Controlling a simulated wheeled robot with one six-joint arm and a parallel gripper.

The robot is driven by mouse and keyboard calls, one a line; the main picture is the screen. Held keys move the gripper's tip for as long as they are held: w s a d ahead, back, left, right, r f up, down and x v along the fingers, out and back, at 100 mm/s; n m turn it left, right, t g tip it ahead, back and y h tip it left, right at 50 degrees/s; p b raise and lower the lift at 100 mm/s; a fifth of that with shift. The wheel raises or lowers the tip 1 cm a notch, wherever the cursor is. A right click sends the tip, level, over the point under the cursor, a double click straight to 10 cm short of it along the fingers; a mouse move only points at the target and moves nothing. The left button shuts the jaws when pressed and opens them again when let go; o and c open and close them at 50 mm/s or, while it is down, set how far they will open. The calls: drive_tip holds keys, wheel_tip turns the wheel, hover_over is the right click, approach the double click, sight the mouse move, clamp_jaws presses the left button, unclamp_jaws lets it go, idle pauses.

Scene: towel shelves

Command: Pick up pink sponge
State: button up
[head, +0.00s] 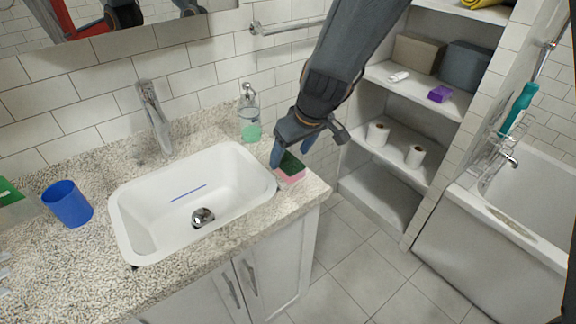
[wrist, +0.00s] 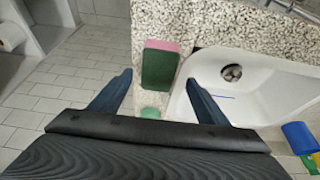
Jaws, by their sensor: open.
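The pink sponge (head: 291,170) has a dark green top face and lies on the speckled counter at the right of the sink, near the counter's right end. It also shows in the wrist view (wrist: 160,66), between and ahead of the open fingers. My gripper (head: 291,152) is over the sponge from behind in the head view, partly hiding its left side. In the wrist view my gripper (wrist: 162,98) has its two blue fingers wide apart, one on each side of the sponge, with nothing held. I cannot tell how high the fingertips are above the counter.
The white sink (head: 150,210) with a blue toothbrush-like stick (head: 188,193) is left of the sponge. A green soap bottle (head: 250,120) stands behind it. A blue cup (head: 68,203) is at far left. Shelves (head: 385,150) hold rolls and boxes at right. Floor is clear.

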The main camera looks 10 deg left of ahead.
sight(288, 162)
drive_tip(key=shift+x, duration=1.75)
drive_tip(key=shift+d, duration=0.1)
drive_tip(key=shift+f+b, duration=0.25)
drive_tip(key=shift+b, duration=0.3)
drive_tip(key=c, duration=1.1)
